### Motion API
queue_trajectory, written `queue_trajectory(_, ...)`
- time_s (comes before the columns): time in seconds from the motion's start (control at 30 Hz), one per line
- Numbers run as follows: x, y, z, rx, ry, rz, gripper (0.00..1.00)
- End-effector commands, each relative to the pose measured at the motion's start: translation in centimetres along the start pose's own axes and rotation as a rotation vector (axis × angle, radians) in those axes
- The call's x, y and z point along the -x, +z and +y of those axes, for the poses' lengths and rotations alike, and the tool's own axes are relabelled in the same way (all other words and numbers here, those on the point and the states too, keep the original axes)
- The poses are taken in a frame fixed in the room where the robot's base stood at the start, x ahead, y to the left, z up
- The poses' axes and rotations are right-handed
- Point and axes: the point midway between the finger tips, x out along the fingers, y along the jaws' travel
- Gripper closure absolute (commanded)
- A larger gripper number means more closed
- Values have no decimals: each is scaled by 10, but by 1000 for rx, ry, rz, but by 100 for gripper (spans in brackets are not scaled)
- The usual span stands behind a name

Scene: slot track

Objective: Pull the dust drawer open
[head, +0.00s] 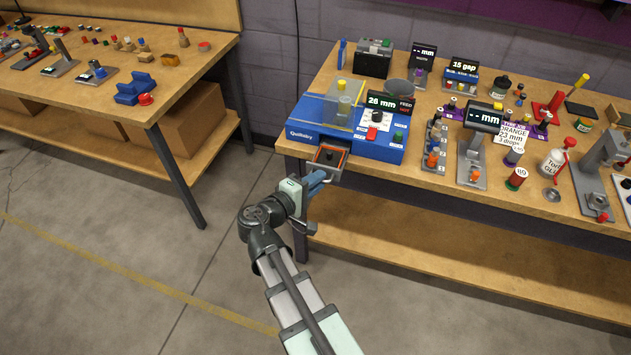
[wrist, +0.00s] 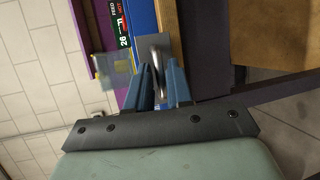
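The dust drawer (head: 328,157) stands partly out of the front of the blue machine (head: 350,125), and its orange-lined inside shows from above in the head view. A metal loop handle (wrist: 156,55) shows in the wrist view at the drawer's grey front. My gripper (head: 322,180) is at the drawer's front, just off the table edge. In the wrist view its two blue fingers (wrist: 160,75) lie on either side of the handle and appear closed on it. The exact finger contact is hard to see.
The wooden bench edge (head: 420,180) runs beside the drawer, with a lower shelf (head: 430,245) below. Dial stands (head: 436,145) and small jars are right of the machine. The floor (head: 190,260) in front is open. Another bench (head: 110,90) stands at left.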

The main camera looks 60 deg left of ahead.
Motion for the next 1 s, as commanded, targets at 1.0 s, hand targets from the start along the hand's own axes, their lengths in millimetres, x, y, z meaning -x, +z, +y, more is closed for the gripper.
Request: queue_trajectory(1.0,127,0,0,0,0,2,79)
